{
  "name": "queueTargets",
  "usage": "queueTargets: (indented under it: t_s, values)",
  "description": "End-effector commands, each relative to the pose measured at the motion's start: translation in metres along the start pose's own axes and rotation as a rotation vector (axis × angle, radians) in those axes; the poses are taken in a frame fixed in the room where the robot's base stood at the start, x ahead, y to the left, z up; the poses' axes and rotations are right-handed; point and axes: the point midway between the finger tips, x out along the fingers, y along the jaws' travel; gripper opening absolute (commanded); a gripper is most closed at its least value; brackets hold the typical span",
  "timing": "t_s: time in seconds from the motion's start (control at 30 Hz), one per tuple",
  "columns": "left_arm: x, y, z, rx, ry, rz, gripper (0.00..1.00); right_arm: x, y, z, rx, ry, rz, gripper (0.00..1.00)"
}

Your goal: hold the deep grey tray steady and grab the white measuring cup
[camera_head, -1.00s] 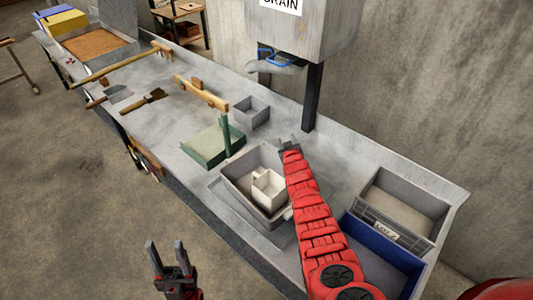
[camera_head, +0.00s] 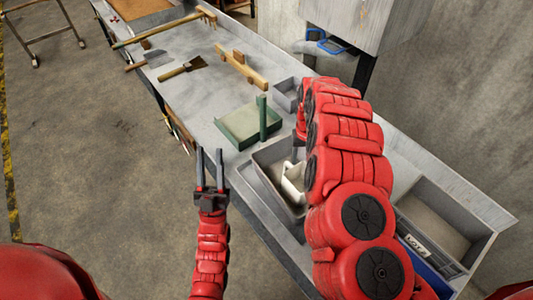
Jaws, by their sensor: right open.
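The deep grey tray (camera_head: 268,165) stands on the workbench, its right part hidden behind my right arm. The white measuring cup (camera_head: 292,182) is inside the tray, partly covered by the same arm. My left gripper (camera_head: 210,153) is open and empty, its two fingers apart and pointing up the picture. It is left of the tray, with a gap between them in the picture.
A green tray (camera_head: 237,130) with an upright green post (camera_head: 263,118) stands beyond the grey tray. A small grey box (camera_head: 284,95) is behind it. Wooden tools lie farther along the bench (camera_head: 205,100). A grey bin (camera_head: 480,240) and blue bin (camera_head: 428,272) are at right.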

Motion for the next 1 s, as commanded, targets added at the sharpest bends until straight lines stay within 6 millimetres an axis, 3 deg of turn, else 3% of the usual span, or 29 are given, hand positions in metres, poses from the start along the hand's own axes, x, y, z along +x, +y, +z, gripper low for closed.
queueTargets:
  t_s: [0.03, 0.2, 0.4, 0.5, 0.6, 0.73, 0.87, 1.0]
  values:
    - [0.011, -0.004, 0.028, -0.019, -0.073, -0.022, 0.4, 0.0, 0.0, 0.0, 0.0, 0.0, 0.0, 0.5]
    - [0.028, -0.013, 0.131, -0.105, -0.376, -0.106, 0.4, 0.0, 0.0, -0.001, 0.0, 0.002, 0.001, 0.5]
    - [0.027, -0.015, 0.233, -0.223, -0.723, -0.217, 0.4, 0.0, 0.0, -0.001, 0.0, 0.003, 0.001, 0.5]
    - [0.021, -0.011, 0.273, -0.282, -0.891, -0.274, 0.4, 0.0, 0.0, -0.001, 0.0, 0.004, 0.001, 0.5]
    - [0.011, -0.003, 0.307, -0.339, -1.063, -0.331, 0.4, 0.0, 0.001, -0.001, 0.0, 0.004, 0.001, 0.5]
    - [-0.006, 0.01, 0.337, -0.404, -1.285, -0.405, 0.4, 0.0, 0.001, -0.001, 0.0, 0.004, 0.001, 0.5]
    - [-0.024, 0.026, 0.352, -0.454, -1.507, -0.48, 0.4, 0.0, 0.001, -0.001, 0.0, 0.004, 0.001, 0.5]
    - [-0.044, 0.044, 0.349, -0.482, -1.748, -0.565, 0.4, 0.0, 0.001, -0.001, 0.0, 0.004, 0.001, 0.5]
